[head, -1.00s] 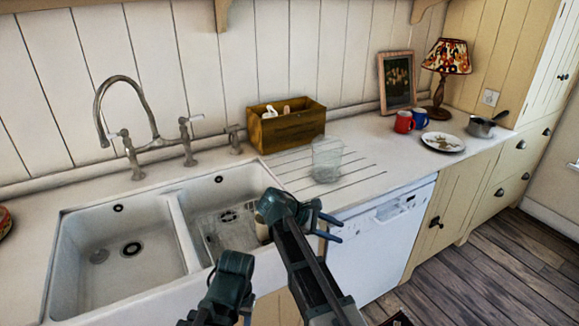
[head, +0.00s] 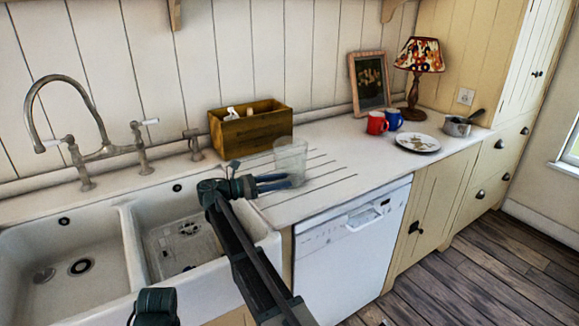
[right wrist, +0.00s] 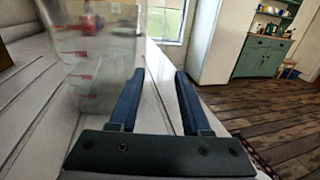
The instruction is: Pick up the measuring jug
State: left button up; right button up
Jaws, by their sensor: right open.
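The measuring jug (head: 290,158) is clear, with red markings, and stands upright on the grooved drainboard right of the sink. It fills the upper left of the right wrist view (right wrist: 92,65). My right gripper (head: 288,181) is at the jug's near side in the head view, its blue fingers pointing right. In the right wrist view my right gripper (right wrist: 158,72) is open and empty. The jug is left of both fingers, partly behind the left one; I cannot tell whether they touch. A dark part of my left arm shows at the bottom edge; its fingers are out of view.
A wooden box (head: 250,126) stands behind the jug. The double sink (head: 130,245) and tap (head: 85,155) are to the left. Further right are a red mug (head: 376,123), a blue mug (head: 394,119), a plate (head: 416,143) and a saucepan (head: 457,126). The counter right of the jug is clear.

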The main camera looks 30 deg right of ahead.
jog(key=shift+s+d, duration=0.3)
jog(key=shift+d, duration=1.25)
jog(key=shift+s+d, duration=0.3)
jog(key=shift+d, duration=1.25)
jog(key=shift+s+d, duration=0.3)
jog(key=shift+d, duration=1.25)
grip_shut()
